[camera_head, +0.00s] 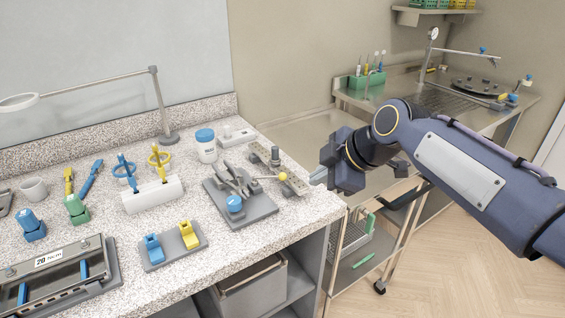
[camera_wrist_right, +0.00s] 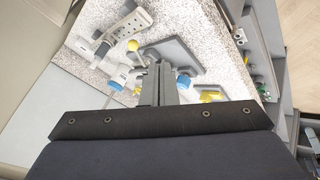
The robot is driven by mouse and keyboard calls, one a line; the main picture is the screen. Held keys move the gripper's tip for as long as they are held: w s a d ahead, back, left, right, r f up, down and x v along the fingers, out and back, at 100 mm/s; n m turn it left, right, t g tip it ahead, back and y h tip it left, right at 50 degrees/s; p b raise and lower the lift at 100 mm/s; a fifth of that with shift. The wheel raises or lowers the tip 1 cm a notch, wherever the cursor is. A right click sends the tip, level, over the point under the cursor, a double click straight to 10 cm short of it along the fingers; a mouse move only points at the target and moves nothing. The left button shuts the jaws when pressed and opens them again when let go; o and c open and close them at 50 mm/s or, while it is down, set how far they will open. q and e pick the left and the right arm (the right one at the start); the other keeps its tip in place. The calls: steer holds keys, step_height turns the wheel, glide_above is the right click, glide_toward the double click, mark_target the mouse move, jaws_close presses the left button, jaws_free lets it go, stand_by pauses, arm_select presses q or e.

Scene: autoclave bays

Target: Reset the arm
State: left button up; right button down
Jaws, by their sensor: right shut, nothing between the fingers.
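My right arm comes in from the right in the head view. Its gripper (camera_head: 318,177) points left at the right edge of the speckled counter (camera_head: 250,228). The right gripper also shows in the right wrist view (camera_wrist_right: 157,68), its fingers shut together with nothing between them. It hangs apart from the grey fixture with a yellow ball (camera_head: 283,176), which lies just to its left. My left gripper is not in view.
A grey stand with a blue knob (camera_head: 235,203), a white jar with a blue lid (camera_head: 205,145) and a block with blue and yellow clips (camera_head: 175,245) stand on the counter. A wheeled cart (camera_head: 365,250) is below my right arm. Wooden floor lies at the right.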

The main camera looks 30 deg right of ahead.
steer(key=s+a+f+m+g+p, duration=0.1)
steer(key=s+a+f+m+p, duration=0.2)
steer(key=s+m, duration=0.4)
steer(key=s+a+f+m+g+y+p, duration=0.1)
steer(key=s+a+f+m+p, duration=0.2)
steer(key=s+a+m, duration=0.4)
steer(key=shift+s+a+f+p, duration=0.15)
steer(key=shift+s+a+p, duration=0.25)
steer(key=shift+s+p, duration=0.6)
